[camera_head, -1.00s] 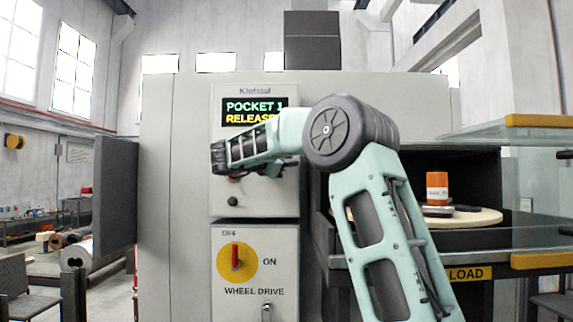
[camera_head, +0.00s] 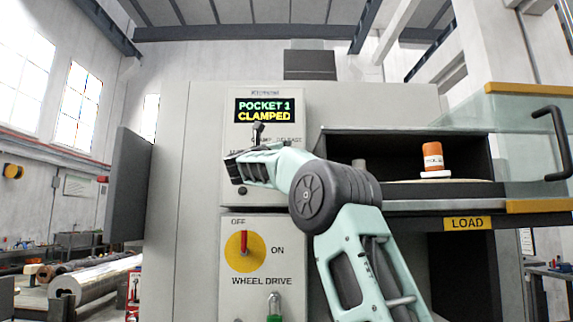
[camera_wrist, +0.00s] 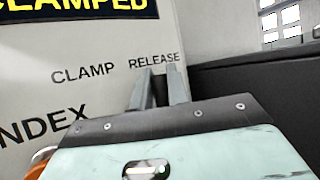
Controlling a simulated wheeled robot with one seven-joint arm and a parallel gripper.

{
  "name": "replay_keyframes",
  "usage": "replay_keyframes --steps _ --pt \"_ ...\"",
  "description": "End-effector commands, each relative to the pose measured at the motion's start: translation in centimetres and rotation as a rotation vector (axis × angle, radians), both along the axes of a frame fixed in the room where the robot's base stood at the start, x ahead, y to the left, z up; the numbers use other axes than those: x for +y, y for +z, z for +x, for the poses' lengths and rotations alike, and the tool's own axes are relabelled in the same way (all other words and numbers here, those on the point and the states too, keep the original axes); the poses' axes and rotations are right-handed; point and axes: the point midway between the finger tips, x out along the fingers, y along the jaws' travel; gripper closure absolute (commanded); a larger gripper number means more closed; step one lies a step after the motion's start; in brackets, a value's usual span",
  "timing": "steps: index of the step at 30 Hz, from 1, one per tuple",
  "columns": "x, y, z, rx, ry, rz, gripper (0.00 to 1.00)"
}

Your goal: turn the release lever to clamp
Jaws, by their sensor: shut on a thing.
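The display (camera_head: 264,110) on the grey control panel reads POCKET 1 CLAMPED. A dark lever-like piece (camera_head: 258,133), which I take for the release lever, stands just under it, above the end of my arm. My gripper is shut on the release lever. In the head view my wrist hides the fingers.
Below is a red switch (camera_head: 244,243) on a yellow disc, pointing to OFF, with a green padlock (camera_head: 274,305) under it. To the right an orange-and-white container (camera_head: 432,160) stands in the loading bay.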

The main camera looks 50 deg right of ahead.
Motion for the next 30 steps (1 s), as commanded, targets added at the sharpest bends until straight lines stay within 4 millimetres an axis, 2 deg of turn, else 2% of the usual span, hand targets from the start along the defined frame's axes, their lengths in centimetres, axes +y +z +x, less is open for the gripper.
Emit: replay_keyframes --steps 1,18,30 --pt "0.2 -1.0 0.2 0.034 0.0 -0.028 1.0" --pt "2.0 -1.7 2.4 0.427 -0.002 -0.361 1.0" --pt "2.6 -2.1 3.3 0.585 0.002 -0.494 1.0"
